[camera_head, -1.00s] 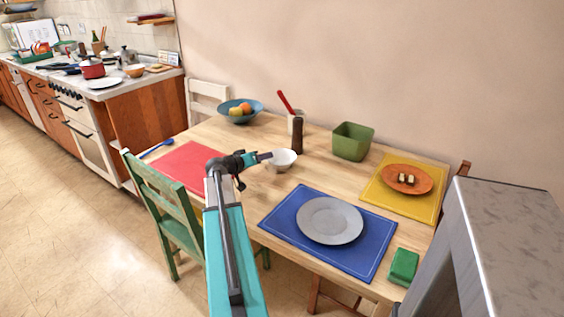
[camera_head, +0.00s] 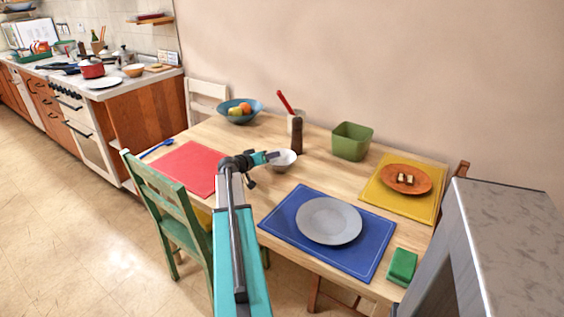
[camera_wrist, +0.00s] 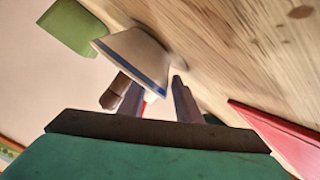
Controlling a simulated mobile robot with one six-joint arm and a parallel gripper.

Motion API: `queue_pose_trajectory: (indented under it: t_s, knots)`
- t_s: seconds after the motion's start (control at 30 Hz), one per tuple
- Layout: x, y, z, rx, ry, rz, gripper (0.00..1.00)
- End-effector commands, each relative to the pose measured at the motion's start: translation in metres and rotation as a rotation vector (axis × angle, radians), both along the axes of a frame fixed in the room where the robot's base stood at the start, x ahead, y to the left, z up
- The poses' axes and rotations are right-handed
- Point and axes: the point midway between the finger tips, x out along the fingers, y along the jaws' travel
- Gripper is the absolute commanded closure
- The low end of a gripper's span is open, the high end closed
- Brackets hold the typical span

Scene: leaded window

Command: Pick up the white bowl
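The white bowl (camera_head: 286,160) stands upright on the wooden table, left of the pepper mill. In the wrist view the bowl (camera_wrist: 137,52) is pale with a blue band and lies just beyond the fingers. My gripper (camera_head: 271,156) is at the bowl's left side in the head view, near its rim. In the wrist view the two fingers of my gripper (camera_wrist: 157,92) are apart, with no grasp visible. The bowl's near edge is close to the fingers; I cannot tell whether they touch it.
A dark pepper mill (camera_head: 297,137), a holder with a red utensil (camera_head: 286,101) and a green bin (camera_head: 351,142) stand behind and right of the bowl. A grey plate (camera_head: 329,221) lies on the blue mat (camera_head: 365,262). A red mat (camera_head: 190,168) lies left.

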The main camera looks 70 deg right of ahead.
Motion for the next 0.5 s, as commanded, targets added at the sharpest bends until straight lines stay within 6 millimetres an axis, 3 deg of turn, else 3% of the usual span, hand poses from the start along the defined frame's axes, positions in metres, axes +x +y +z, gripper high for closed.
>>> queue_pose_trajectory:
  t_s: [0.37,0.5]
  knots:
    - [0.0007,0.0005,-0.0001,0.0,0.0,0.001,0.69]
    - [0.0009,0.0006,-0.0001,0.0,0.0,0.001,0.91]
